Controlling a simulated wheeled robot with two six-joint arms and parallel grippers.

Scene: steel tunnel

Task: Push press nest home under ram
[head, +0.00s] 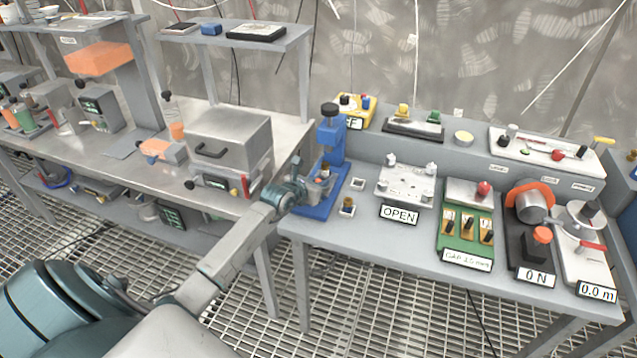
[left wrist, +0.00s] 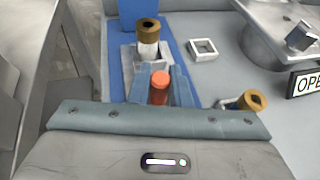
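The blue press (head: 331,142) stands at the left end of the right bench, with a black knob on top. Its blue base also shows in the left wrist view (left wrist: 117,72). The nest (left wrist: 131,66), a light grey block, sits on that base and carries a white part with a brass top (left wrist: 148,38). An orange-topped knob (left wrist: 160,84) stands on its near side. My left gripper (head: 305,188) is at the front of the press; in the wrist view its fingers (left wrist: 162,88) close against both sides of the knob. The ram's tip is hidden. My right gripper is out of view.
A brass-topped part (left wrist: 254,100) and a small square white frame (left wrist: 203,49) lie right of the base. A white fixture (head: 406,185) with an OPEN sign (head: 399,215) stands further right. A metal box (head: 228,140) is on the left bench.

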